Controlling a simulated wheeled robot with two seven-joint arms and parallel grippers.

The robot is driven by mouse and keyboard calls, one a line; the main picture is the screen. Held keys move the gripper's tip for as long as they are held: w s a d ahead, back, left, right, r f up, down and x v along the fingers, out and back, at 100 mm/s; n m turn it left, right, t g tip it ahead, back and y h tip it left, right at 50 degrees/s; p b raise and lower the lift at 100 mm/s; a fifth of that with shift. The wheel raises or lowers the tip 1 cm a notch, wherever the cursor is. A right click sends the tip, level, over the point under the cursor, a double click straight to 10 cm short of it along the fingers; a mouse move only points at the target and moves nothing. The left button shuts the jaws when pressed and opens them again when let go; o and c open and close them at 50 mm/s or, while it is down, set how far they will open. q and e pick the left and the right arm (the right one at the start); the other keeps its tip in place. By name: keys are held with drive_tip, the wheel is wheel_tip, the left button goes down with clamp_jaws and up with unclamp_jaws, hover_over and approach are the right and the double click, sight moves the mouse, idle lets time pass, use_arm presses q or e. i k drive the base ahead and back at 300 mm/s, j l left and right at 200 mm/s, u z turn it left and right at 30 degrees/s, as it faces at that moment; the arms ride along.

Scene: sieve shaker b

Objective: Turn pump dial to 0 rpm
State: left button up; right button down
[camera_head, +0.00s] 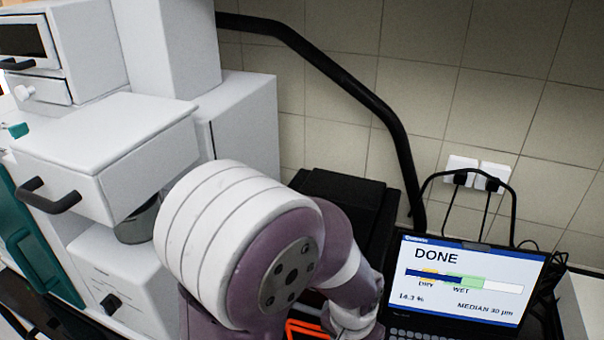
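A small black knob (110,303) sits on the front of a white box (125,268) at the lower left. It is the only dark dial-like knob I see, but I cannot tell for sure that it is the pump dial, and no rpm marking is readable. One of my arms, white and purple, fills the lower middle, to the right of the knob and apart from it in the picture. Its wrist end runs off the bottom edge. Neither gripper's fingers show.
A white machine with a drawer-like housing (105,135) and black handle (47,196) stands at left, above the knob. A laptop (465,280) at right reads DONE, 14.3 %, median 30 µm. A thick black hose (340,85) runs along the tiled wall (440,60).

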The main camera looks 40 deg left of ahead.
sight(111, 303)
drive_tip(key=u, duration=2.5)
